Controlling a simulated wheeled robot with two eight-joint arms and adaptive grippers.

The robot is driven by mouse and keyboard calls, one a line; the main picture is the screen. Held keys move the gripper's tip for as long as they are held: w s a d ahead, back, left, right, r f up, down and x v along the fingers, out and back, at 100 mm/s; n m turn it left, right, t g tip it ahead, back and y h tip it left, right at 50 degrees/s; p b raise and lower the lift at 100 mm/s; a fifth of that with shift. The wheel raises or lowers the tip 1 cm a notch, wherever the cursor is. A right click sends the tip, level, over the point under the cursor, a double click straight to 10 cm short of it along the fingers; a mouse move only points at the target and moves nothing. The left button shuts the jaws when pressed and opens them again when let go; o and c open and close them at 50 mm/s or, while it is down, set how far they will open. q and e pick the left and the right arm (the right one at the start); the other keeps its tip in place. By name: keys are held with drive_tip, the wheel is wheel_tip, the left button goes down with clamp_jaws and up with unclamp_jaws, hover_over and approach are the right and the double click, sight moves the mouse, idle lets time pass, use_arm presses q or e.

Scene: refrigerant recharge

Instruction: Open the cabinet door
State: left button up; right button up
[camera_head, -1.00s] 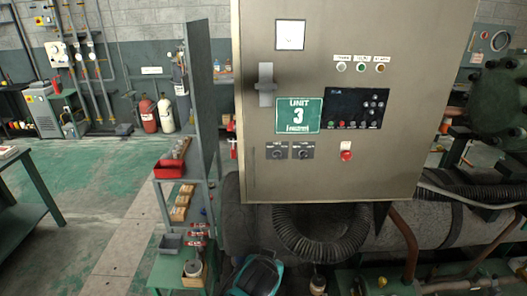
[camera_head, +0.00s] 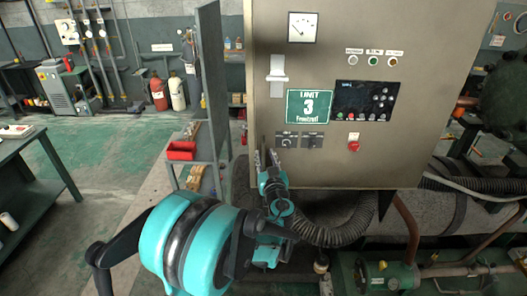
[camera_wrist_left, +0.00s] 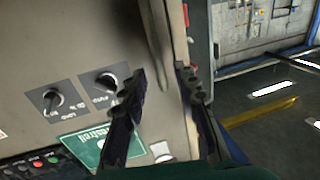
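The grey cabinet (camera_head: 415,85) has its door shut. A lever latch (camera_head: 277,76) is on the door's upper left, above the green "Unit 3" sign (camera_head: 309,106). My left gripper (camera_head: 267,160) is in front of the door's lower left edge, below the sign and left of two black knobs. In the left wrist view its fingers (camera_wrist_left: 160,100) are spread apart, with a vertical metal bar or raised edge (camera_wrist_left: 159,40) showing between them. I cannot tell whether the fingers touch it. My right gripper is not in view.
A narrow green shelf cart with a red bin (camera_head: 181,150) stands left of the cabinet. A black corrugated hose (camera_head: 335,232) runs below it. A green table (camera_head: 35,185) is at the far left. The floor between table and cart is clear.

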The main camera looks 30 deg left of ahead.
sight(264, 152)
use_arm(q)
drive_tip(key=shift+x, duration=1.85)
drive_tip(key=shift+c, duration=0.3)
clamp_jaws()
